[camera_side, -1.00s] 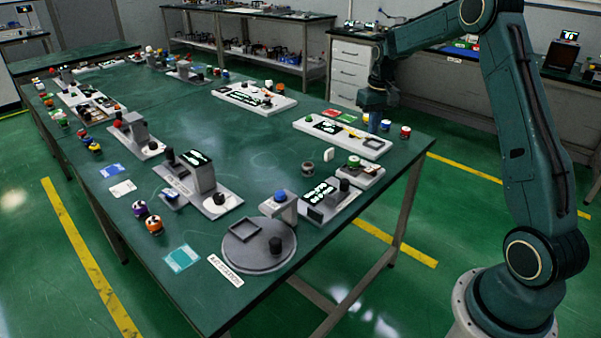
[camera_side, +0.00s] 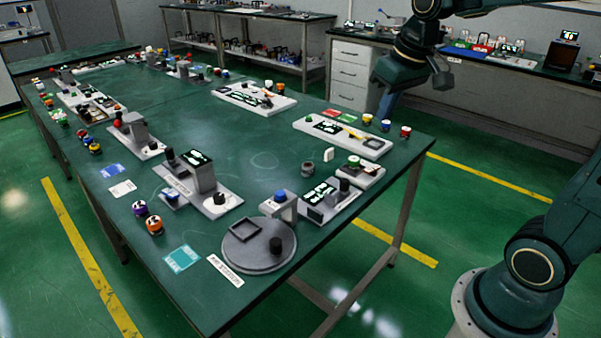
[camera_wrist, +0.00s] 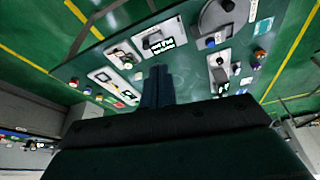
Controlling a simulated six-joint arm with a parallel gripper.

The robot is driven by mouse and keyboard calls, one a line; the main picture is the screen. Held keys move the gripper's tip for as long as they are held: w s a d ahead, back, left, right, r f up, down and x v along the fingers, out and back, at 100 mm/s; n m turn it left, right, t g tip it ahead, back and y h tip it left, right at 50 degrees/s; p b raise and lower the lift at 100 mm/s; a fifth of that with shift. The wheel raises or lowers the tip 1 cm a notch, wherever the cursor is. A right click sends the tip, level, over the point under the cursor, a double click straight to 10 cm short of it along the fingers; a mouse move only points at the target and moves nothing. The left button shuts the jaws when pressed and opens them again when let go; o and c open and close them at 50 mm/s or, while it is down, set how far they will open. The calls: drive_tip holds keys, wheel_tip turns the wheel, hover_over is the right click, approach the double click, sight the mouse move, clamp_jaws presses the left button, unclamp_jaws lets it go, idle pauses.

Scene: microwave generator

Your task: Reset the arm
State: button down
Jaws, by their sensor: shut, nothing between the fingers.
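My gripper (camera_side: 384,105) is in the side view, raised above and beyond the far right edge of the green work table (camera_side: 262,161). It points down and a little left, and its fingers look narrow and closed. In the wrist view my gripper (camera_wrist: 158,72) shows as two dark fingers side by side, shut with nothing between them. The table top with its modules lies well beyond the fingertips in that view. My gripper touches nothing that I can see.
A round grey turntable (camera_side: 258,247) is at the near corner. A white drawer cabinet (camera_side: 354,75) and a back bench stand behind. Air around my gripper looks free.

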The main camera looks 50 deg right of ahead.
drive_tip(key=s+a+f+n+t, duration=0.1)
drive_tip(key=s+a, duration=0.3)
drive_tip(key=s, duration=0.3)
drive_tip(key=s+a+n+t, duration=0.1)
drive_tip(key=s+a, duration=0.2)
drive_tip(key=s, duration=0.4)
drive_tip(key=shift+s+a+f+y, duration=0.3)
drive_tip(key=shift+a+f+y, duration=0.05)
drive_tip(key=shift+a+y, duration=0.05)
